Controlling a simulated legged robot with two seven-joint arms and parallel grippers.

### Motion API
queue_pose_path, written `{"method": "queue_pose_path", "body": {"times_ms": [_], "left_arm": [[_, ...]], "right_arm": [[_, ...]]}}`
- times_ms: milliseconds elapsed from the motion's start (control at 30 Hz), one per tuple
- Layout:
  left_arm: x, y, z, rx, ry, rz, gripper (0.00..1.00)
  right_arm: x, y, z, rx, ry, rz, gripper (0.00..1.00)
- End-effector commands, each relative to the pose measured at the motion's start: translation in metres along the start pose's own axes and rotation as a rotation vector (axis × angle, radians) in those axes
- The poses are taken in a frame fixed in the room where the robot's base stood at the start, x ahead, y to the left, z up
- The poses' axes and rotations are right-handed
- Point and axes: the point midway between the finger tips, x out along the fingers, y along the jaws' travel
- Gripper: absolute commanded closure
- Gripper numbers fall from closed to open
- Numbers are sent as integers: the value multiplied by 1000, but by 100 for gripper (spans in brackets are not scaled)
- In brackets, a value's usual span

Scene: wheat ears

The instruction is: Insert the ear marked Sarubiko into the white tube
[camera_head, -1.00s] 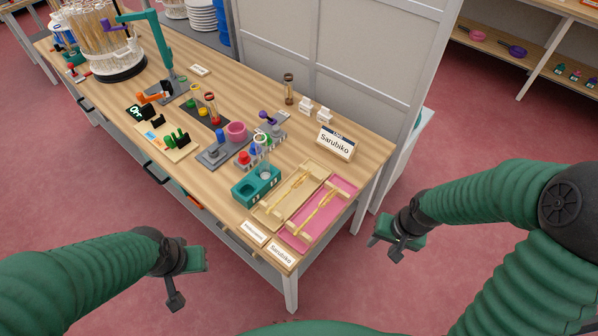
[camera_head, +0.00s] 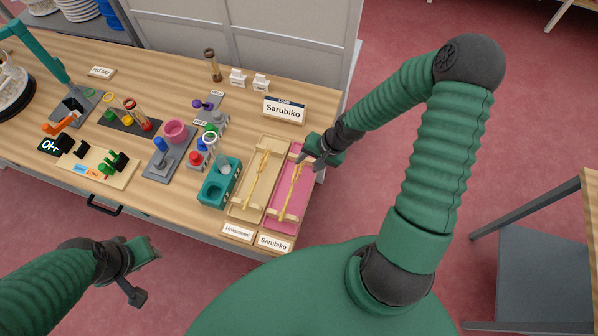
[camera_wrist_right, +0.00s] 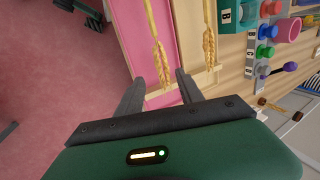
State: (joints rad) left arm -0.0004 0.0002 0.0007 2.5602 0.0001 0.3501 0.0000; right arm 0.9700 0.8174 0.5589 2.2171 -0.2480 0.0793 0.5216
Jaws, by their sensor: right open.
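The Sarubiko ear (camera_head: 291,184) is a golden wheat ear lying on the pink tray (camera_head: 279,224), behind the Sarubiko card (camera_head: 273,243). In the right wrist view this ear (camera_wrist_right: 162,60) points toward my gripper. My right gripper (camera_head: 312,158) is open and empty at the far end of the pink tray. In the right wrist view its fingers (camera_wrist_right: 158,88) straddle the line of the ear's tip; contact cannot be told. A clear tube with a white rim (camera_head: 221,150) stands at the teal block (camera_head: 212,190). My left gripper (camera_head: 147,272) is open and empty, off the table's front.
A second ear (camera_head: 257,176) lies on the beige tray (camera_head: 245,208) left of the pink one. A Sarubiko sign (camera_head: 284,109) stands behind the trays. Coloured small parts and a pink cup (camera_head: 175,131) crowd the table left of the teal block.

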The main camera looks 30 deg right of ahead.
Motion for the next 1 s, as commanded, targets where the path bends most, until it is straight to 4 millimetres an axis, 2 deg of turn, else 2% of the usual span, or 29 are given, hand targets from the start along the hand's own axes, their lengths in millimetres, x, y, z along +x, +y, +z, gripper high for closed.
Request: {"method": "queue_pose_path", "body": {"times_ms": [167, 400, 667, 1000], "left_arm": [[0, 0, 0, -1, 0, 0, 64], [-3, 0, -1, -1, 1, 0, 64], [-3, 0, -1, -1, 0, 0, 64], [-3, 0, -1, -1, 0, 0, 64]], "right_arm": [[18, -1, 4, -3, 0, 3, 56], [58, 4, 1, -1, -2, 1, 56], [62, 5, 0, -1, 0, 0, 57], [62, 2, 2, -2, 2, 2, 100]]}}
